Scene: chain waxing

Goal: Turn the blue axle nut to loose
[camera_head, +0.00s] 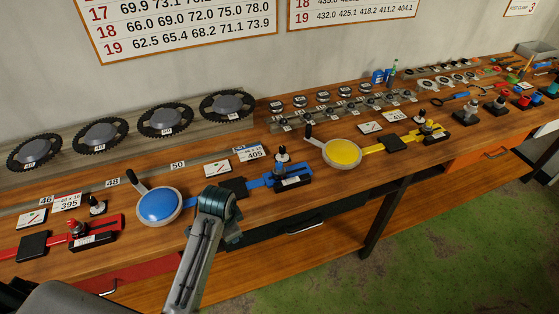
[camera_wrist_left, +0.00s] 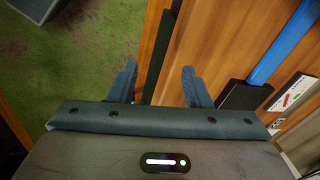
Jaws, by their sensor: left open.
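The blue fixture has a round blue disc (camera_head: 159,205) with a lever at its left end. A blue bar (camera_head: 259,182) runs right from a black block (camera_head: 234,187) to a blue end clamp (camera_head: 292,176). A dark upright knob (camera_head: 282,156) stands at that clamp; it looks like the axle nut, but its loose or tight state cannot be told. My left gripper (camera_head: 229,238) hangs at the bench's front edge, left of the clamp. In the left wrist view its fingers (camera_wrist_left: 160,84) are apart with nothing between them. My right gripper is out of view.
A red fixture (camera_head: 92,231) stands left and a yellow one (camera_head: 342,153) right. Chainrings (camera_head: 165,119) line the back. Small labelled parts (camera_head: 344,109) stand behind the yellow fixture. A drawer handle (camera_head: 304,227) juts out below the bench edge. Green floor (camera_head: 450,230) lies in front.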

